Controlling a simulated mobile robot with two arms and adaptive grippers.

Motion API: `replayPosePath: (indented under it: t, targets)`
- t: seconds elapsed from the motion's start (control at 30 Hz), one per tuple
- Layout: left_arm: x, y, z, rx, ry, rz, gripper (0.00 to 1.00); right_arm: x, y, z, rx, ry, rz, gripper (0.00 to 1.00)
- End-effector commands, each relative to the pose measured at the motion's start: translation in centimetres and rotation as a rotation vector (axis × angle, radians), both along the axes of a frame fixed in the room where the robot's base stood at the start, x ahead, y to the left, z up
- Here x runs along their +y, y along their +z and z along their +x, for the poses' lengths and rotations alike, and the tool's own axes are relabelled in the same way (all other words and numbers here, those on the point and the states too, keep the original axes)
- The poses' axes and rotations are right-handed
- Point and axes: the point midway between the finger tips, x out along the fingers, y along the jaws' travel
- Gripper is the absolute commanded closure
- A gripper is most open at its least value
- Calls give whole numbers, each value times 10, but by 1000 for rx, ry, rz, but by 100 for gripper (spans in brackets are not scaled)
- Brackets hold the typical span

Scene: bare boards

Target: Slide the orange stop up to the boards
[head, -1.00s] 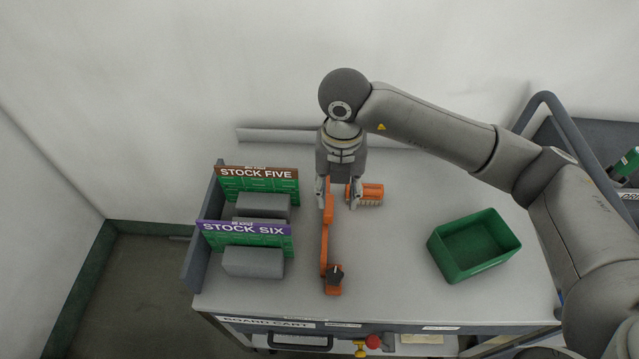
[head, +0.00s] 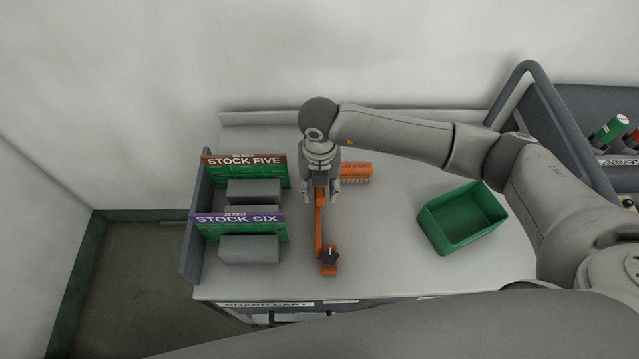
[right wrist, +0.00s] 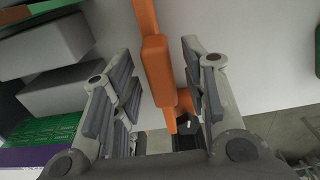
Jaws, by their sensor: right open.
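The orange stop (head: 319,238) is a long bar standing off to the right of the boards, with a black knob (head: 329,256) at its near end. Two green boards, labelled STOCK FIVE (head: 246,174) and STOCK SIX (head: 238,229), stand at the left with grey blocks by them. A clear gap lies between boards and stop. My right gripper (head: 320,196) is open above the stop's far part. In the right wrist view the fingers (right wrist: 155,58) lie either side of the orange bar and its raised block (right wrist: 157,70); contact is not clear. My left gripper is not in view.
An orange brush-like item (head: 356,173) lies close right of my right gripper. A green bin (head: 440,238) stands on the cart top (head: 385,270) at the right. A dark upright panel (head: 199,215) edges the cart's left side. The cart top between stop and bin is clear.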

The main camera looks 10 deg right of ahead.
Motion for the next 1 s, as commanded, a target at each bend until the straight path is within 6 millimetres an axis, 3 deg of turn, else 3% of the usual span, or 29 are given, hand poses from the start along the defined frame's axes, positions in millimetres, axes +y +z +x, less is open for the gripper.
replayPosePath:
  t: [0.13, 0.33, 0.67, 0.9, 1.0]
  targets:
    - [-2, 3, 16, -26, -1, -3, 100, 0, -5, 0, 0, 1, 0, 59]
    - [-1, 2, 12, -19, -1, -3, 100, 0, -5, 0, -1, 1, 0, 59]
    - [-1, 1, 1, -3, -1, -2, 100, 0, -4, 0, -1, 0, 0, 100]
    - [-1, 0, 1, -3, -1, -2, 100, 1, -5, 0, 0, 1, 1, 100]
    - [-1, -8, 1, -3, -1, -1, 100, 10, -7, 3, -2, 1, 3, 100]
